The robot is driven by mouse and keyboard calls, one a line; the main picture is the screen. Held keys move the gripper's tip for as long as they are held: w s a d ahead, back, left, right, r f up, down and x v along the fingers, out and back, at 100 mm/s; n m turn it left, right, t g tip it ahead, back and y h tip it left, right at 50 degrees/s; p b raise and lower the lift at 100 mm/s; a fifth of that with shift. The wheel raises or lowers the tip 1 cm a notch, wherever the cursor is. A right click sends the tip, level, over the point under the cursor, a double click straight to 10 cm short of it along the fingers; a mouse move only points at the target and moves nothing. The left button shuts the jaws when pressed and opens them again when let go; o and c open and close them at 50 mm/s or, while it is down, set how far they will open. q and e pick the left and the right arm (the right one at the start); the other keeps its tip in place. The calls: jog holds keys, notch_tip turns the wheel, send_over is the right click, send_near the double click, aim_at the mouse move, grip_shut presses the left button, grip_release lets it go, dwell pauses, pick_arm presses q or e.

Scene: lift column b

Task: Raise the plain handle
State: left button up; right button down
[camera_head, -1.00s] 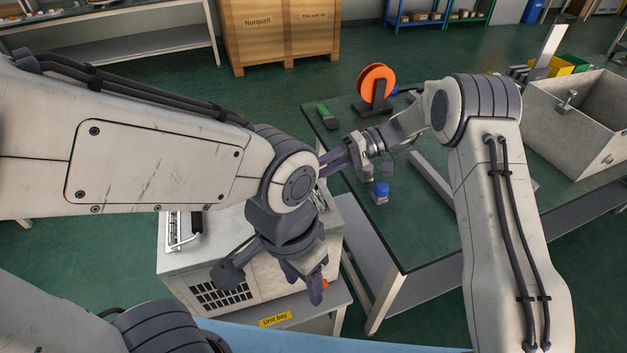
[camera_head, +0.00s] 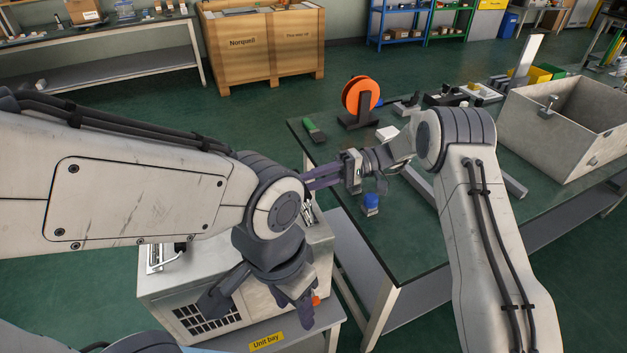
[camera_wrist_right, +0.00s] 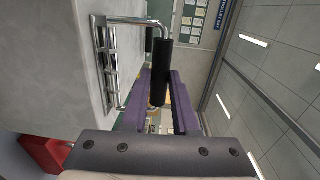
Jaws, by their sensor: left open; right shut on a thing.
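The metal unit (camera_head: 225,290) stands on a bench in the head view, with chrome handle brackets on its top. A handle with a black grip (camera_wrist_right: 160,72) on a bent chrome bar shows in the right wrist view. The purple fingers of my right gripper (camera_wrist_right: 163,95) are shut on this grip. In the head view my right gripper (camera_head: 318,178) reaches left above the unit, its fingertips partly hidden by my left arm. A second handle (camera_head: 160,254) shows at the unit's left end. My left gripper (camera_head: 258,312) is open and empty in front of the unit.
A "Unit bay" label (camera_head: 267,341) marks the bench edge. The green-topped table (camera_head: 400,245) at right carries a blue-capped bottle (camera_head: 371,204), an orange reel (camera_head: 361,95), a green-handled tool (camera_head: 314,130) and a grey bin (camera_head: 540,120). A wooden crate (camera_head: 262,60) stands behind.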

jog(key=c, duration=0.7)
grip_release()
jog(key=shift+s, duration=0.1)
jog(key=b+v, duration=0.1)
jog(key=v, duration=0.9)
jog(key=shift+d, duration=0.25)
